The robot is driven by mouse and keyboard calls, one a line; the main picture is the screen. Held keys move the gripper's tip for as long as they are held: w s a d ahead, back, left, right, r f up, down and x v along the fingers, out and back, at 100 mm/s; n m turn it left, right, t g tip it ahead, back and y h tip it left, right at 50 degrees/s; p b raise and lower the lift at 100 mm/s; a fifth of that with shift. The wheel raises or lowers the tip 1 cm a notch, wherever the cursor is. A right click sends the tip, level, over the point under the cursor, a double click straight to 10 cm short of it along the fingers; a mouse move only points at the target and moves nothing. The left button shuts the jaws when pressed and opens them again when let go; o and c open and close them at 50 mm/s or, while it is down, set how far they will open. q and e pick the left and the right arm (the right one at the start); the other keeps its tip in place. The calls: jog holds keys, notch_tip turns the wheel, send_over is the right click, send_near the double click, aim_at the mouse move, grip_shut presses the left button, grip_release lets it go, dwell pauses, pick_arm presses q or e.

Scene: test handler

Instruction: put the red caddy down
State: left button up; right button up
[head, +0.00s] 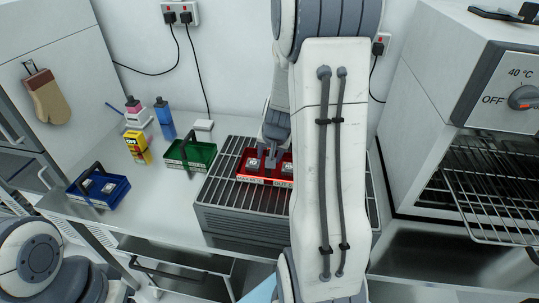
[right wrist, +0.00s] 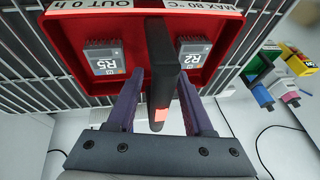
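The red caddy (head: 268,180) sits on the slatted metal rack (head: 222,190) in the head view, partly hidden behind my right arm. In the right wrist view the red caddy (right wrist: 137,88) holds two grey modules, labelled R5 (right wrist: 104,59) and R2 (right wrist: 192,54). Its dark handle (right wrist: 160,60) reaches up between the fingers of my right gripper (right wrist: 160,82). The fingers stand apart on either side of the handle, with a gap visible, so the gripper looks open around it. My left gripper is not in view.
A green caddy (head: 190,156) and a blue caddy (head: 110,192) stand on the bench to the left. Bottles (head: 165,118) and a yellow container (head: 137,146) stand behind them. An open oven with a wire shelf (head: 490,190) is at right. A drawer (head: 175,265) stands open below.

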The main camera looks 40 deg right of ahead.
jog(key=shift+r+p, duration=0.3)
jog(key=shift+r, duration=0.05)
jog(key=p+v, duration=0.1)
jog(key=v, duration=1.1)
jog(key=s+a+f+n+g+y, duration=0.2)
jog(key=a+n, duration=0.6)
jog(key=a, duration=1.3)
jog(key=s+a+n+g, duration=0.1)
jog(key=s+a+n, duration=0.3)
jog(key=s, duration=0.3)
jog(key=s+a+n+g+y, duration=0.1)
jog(key=s+a+n, duration=0.4)
jog(key=s+a, duration=0.2)
jog(key=shift+s+f+n+g, duration=0.3)
jog(key=shift+s+f, duration=0.15)
jog(key=shift+s, duration=0.1)
